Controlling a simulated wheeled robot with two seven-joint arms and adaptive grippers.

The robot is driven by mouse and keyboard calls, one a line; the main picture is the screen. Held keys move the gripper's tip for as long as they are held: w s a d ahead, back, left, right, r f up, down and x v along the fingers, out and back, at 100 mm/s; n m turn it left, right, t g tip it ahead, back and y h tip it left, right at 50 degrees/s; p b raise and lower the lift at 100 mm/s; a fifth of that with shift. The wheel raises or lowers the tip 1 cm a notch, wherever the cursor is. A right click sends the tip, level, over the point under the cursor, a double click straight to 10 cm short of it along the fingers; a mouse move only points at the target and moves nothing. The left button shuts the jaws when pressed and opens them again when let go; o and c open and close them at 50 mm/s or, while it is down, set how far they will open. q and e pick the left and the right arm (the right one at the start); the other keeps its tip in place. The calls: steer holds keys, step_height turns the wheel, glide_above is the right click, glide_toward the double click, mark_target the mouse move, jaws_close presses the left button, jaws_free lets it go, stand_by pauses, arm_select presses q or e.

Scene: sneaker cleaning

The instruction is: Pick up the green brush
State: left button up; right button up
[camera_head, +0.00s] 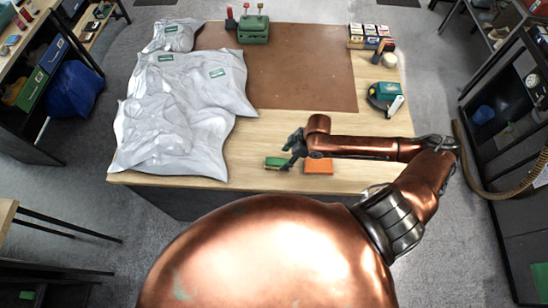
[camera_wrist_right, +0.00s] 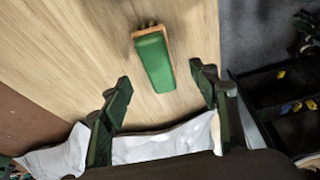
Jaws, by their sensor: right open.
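The green brush (camera_head: 275,162) lies near the front edge of the wooden table (camera_head: 262,128). In the right wrist view the brush (camera_wrist_right: 155,62) shows its green back and a tan wooden rim, with a bit of dark bristle at its far end. My right gripper (camera_head: 293,150) is just right of and above the brush. In the wrist view my right gripper (camera_wrist_right: 160,76) is open and empty, with one finger on each side of the brush's line. I see wood-coloured gaps between the brush and both fingers. My left gripper is not in view.
An orange block (camera_head: 319,166) lies just right of the brush, partly under my right arm. Crumpled white plastic bags (camera_head: 180,95) cover the table's left side. A brown mat (camera_head: 300,65), small boxes (camera_head: 372,36) and a green-black item (camera_head: 385,96) lie farther back.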

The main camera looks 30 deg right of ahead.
mark_target(279, 162)
steer(key=p+x, duration=0.1)
steer(key=x, duration=0.2)
steer(key=shift+w+a, duration=0.1)
steer(key=shift+a, duration=0.1)
steer(key=x, duration=0.2)
steer(key=shift+w+a+f+p, duration=0.1)
steer(key=shift+w+f+p, duration=0.2)
steer(key=shift+w+p, duration=0.1)
steer(key=shift+a+f, duration=0.1)
steer(key=shift+f, duration=0.5)
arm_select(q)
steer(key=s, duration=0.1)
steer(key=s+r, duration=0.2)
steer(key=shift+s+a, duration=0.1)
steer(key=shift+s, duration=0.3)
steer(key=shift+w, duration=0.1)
arm_select(e)
steer(key=shift+f, duration=0.1)
